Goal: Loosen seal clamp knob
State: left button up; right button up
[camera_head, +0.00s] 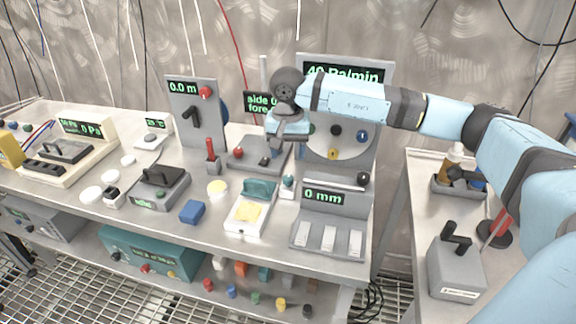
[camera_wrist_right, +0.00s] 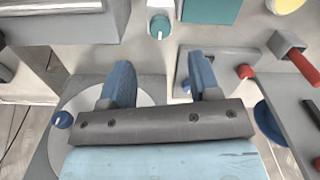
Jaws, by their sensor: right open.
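No knob in view carries a readable seal clamp label. A small teal knob with a white pointer mark (camera_head: 288,181) stands on a pale block near the bench middle. It also shows in the right wrist view (camera_wrist_right: 160,27), ahead of the gap between my right fingers. My right gripper (camera_head: 287,137) hangs above the bench, in front of the upright panel. In the right wrist view my right gripper (camera_wrist_right: 160,75) has its blue fingers apart with nothing between them. It is apart from the teal knob. My left gripper is not in view.
The upright panel (camera_head: 323,168) reads 40 Pa/min and bears several coloured knobs, partly hidden by my arm. A grey unit (camera_head: 300,237) reading 0 mm stands in front. A red-handled lever (camera_head: 211,156) and a blue block (camera_head: 192,212) are left. A side table is right.

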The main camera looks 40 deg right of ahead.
jog(key=shift+r, duration=2.8)
